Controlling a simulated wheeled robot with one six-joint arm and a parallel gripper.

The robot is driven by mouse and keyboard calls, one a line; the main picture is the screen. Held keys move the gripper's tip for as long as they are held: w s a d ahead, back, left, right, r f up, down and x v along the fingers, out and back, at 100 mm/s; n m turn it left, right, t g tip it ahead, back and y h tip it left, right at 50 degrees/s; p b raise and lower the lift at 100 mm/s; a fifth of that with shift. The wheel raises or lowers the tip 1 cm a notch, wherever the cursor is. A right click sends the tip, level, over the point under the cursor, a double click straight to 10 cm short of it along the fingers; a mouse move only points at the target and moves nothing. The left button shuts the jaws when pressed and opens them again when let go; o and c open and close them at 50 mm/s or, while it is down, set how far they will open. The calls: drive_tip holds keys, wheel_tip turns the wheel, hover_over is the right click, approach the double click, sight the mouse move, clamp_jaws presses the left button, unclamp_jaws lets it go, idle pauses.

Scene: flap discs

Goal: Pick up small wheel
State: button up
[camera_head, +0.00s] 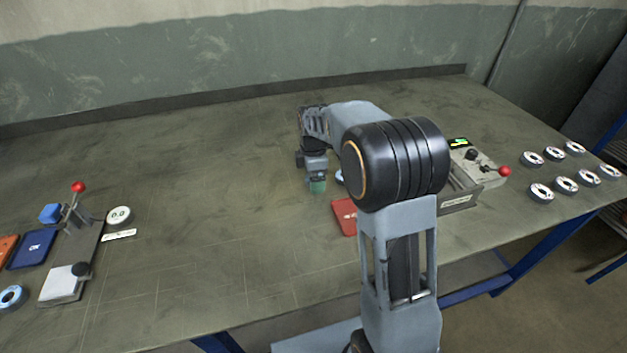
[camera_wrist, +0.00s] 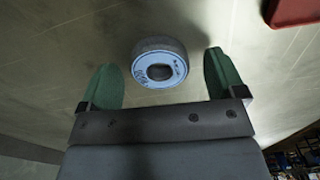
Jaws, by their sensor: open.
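A small wheel (camera_wrist: 178,67) with a pale blue face, a dark centre hole and a grey rough rim lies on the table in the wrist view. It appears between the two green fingers of my gripper (camera_wrist: 160,62), with a gap on each side and no visible contact. My gripper (camera_head: 318,186) is open and empty, low over the middle of the table in the head view. There, only a bluish edge of a disc (camera_head: 339,176) shows just right of the fingers; my arm hides the rest.
A red plate (camera_head: 344,216) lies right of my gripper. A grey device (camera_head: 460,200) with a red-knobbed lever stands farther right, with several discs (camera_head: 565,184) beyond it. A lever fixture (camera_head: 66,265), a blue tray (camera_head: 32,249) and discs are at left. The table's left middle is clear.

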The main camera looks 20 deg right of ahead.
drive_tip(key=shift+c, duration=0.2)
drive_tip(key=c, duration=1)
